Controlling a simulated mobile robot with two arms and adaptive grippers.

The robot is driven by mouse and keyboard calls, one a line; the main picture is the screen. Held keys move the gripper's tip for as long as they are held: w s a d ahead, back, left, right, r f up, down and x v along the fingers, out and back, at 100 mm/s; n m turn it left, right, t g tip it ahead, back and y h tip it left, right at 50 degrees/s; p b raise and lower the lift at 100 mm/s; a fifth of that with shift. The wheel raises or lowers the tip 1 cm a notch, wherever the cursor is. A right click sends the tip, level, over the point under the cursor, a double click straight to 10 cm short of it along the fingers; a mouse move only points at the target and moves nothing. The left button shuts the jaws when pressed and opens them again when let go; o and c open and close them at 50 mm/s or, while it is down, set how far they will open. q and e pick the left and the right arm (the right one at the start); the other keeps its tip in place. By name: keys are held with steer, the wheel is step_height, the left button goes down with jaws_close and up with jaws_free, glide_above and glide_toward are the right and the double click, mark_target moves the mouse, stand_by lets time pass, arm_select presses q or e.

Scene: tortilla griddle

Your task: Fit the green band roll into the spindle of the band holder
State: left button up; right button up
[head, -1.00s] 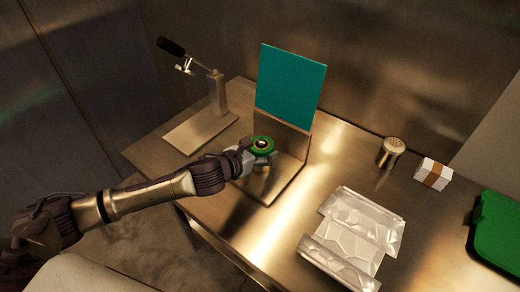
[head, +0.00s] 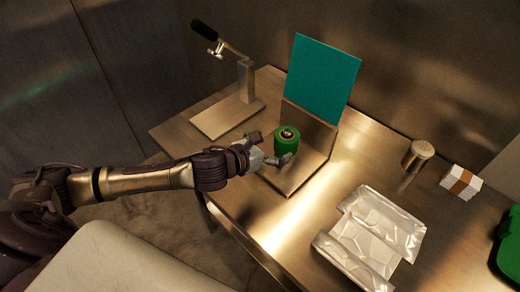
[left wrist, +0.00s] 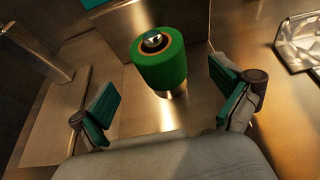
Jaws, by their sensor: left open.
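The green band roll (head: 286,142) sits upright around the spindle of the band holder, whose metal tip (head: 287,133) shows through the roll's core. The holder's steel base (head: 290,183) lies on the table, with a teal panel (head: 321,75) standing behind. In the left wrist view the roll (left wrist: 160,62) stands ahead of the fingers, with a short shiny metal part below it. My left gripper (head: 271,149) is open, its fingers spread to either side just short of the roll and apart from it. The left wrist view shows both green-padded fingers (left wrist: 164,103) with nothing between them. My right gripper is not in view.
A press with a black handle (head: 205,30) stands at the table's left back. A crumpled clear tray (head: 372,240), a metal shaker (head: 418,154), a banded white stack (head: 461,183) and a green object (head: 508,245) lie to the right. Bare table lies between holder and tray.

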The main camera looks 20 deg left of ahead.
arm_select(q)
steer(key=v, duration=0.6)
steer(key=shift+s, duration=0.1)
stand_by(0.4)
